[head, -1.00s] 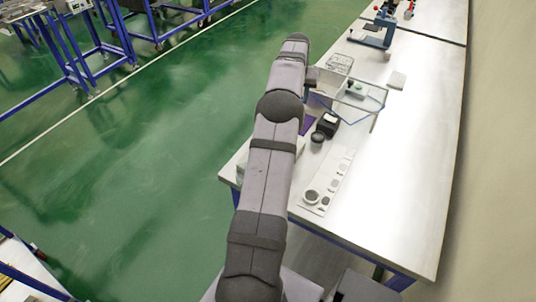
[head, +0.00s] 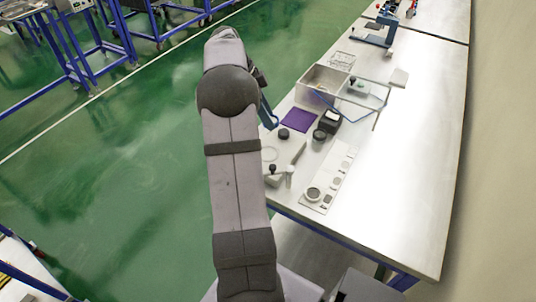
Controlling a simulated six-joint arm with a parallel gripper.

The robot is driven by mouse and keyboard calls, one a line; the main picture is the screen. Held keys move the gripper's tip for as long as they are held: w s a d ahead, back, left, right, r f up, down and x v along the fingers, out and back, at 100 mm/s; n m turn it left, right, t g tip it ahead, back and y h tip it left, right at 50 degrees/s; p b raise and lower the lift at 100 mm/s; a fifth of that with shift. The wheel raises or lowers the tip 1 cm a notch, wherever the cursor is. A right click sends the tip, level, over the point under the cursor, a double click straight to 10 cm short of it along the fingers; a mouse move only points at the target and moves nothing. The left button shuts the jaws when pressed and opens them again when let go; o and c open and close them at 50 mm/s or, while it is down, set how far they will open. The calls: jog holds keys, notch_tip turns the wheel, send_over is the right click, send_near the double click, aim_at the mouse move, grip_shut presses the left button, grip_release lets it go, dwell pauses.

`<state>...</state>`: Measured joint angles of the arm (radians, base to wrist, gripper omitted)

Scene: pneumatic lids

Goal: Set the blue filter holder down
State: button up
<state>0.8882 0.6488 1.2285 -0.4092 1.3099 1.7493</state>
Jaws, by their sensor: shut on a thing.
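A dark part of my gripper (head: 259,79) shows at the right edge of my arm, and the arm hides much of it. A blue piece (head: 268,115), which looks like the blue filter holder, hangs just below it and is held by it, near the left edge of the white table (head: 392,165). The fingertips are too small to make out clearly. The blue piece appears above the table edge, left of a purple mat (head: 300,119); its exact height cannot be told.
A black block (head: 329,121), a dark round jar (head: 319,135) and a pale strip with round parts (head: 335,178) lie to the right. Small dark-topped items stand at the front left. The table's right side is clear.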

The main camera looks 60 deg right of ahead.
aim_at(270, 153)
jog(key=shift+s+a+f+m+y+p, duration=0.2)
jog(key=shift+a+f+m+p, duration=0.3)
jog(key=shift+f, duration=1.05)
jog(key=shift+s+a+f+m+y+p, duration=0.15)
jog(key=shift+a+f+m+p, duration=0.4)
jog(key=shift+f, duration=0.95)
jog(key=shift+s+a+f+m+y+p, duration=0.2)
jog(key=shift+a+f+m+p, duration=0.3)
jog(key=shift+f, duration=1.05)
jog(key=shift+a+f, duration=0.1)
jog(key=shift+a, duration=0.05)
jog(key=o, duration=1)
jog(key=shift+r, duration=0.2)
jog(key=b+v, duration=0.4)
jog(key=v, duration=0.8)
jog(key=shift+w+a+f, duration=0.1)
jog(key=shift+w, duration=0.05)
